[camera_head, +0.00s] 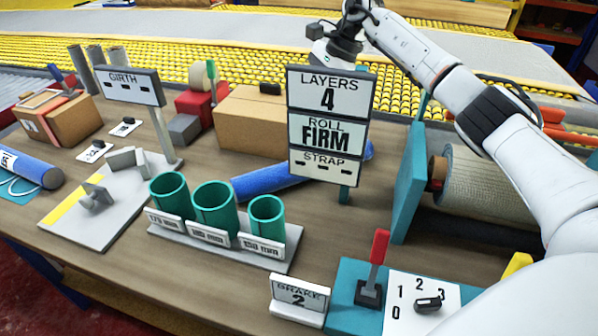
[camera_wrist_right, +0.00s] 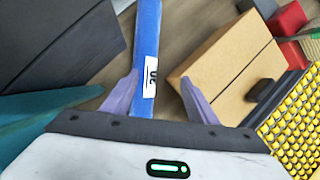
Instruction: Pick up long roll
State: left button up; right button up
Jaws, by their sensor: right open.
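A long blue roll (camera_head: 268,180) lies on the table behind the sign post, which hides its middle; its far end shows right of the signs. In the right wrist view the blue roll (camera_wrist_right: 146,45) runs up the picture, with a white label near the fingers. My right gripper (camera_wrist_right: 160,82) is open, its two purple fingers apart on either side of the roll's line in that view. I cannot tell the remaining height. In the head view the right gripper's fingers are hidden behind the sign. My left gripper is not in view.
A layers-and-roll sign (camera_head: 328,125) stands in front of the roll. A cardboard box (camera_head: 250,120) sits close behind it. Green cups (camera_head: 215,208) stand in front. A teal panel (camera_head: 408,180) and large beige roll (camera_head: 490,185) are at right. Another blue roll (camera_head: 30,168) lies far left.

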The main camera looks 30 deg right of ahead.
jog(key=shift+s+d+f+g+h, duration=0.2)
jog(key=shift+s+d+f+g, duration=0.1)
jog(key=shift+s+d, duration=0.15)
jog(key=shift+s+d+f+g+h, duration=0.25)
jog(key=shift+s+d+g, duration=0.1)
jog(key=shift+s, duration=0.2)
jog(key=x, duration=0.4)
jog(key=shift+s+f, duration=0.2)
jog(key=x, duration=0.5)
jog(key=shift+f, duration=0.3)
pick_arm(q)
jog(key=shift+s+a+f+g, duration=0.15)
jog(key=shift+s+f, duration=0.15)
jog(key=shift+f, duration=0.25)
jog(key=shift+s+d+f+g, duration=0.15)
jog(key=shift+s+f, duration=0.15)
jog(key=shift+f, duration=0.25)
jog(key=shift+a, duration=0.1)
pick_arm(e)
jog(key=shift+c, duration=0.3)
jog(key=shift+w, duration=0.1)
jog(key=c, duration=1)
jog(key=shift+r, duration=0.15)
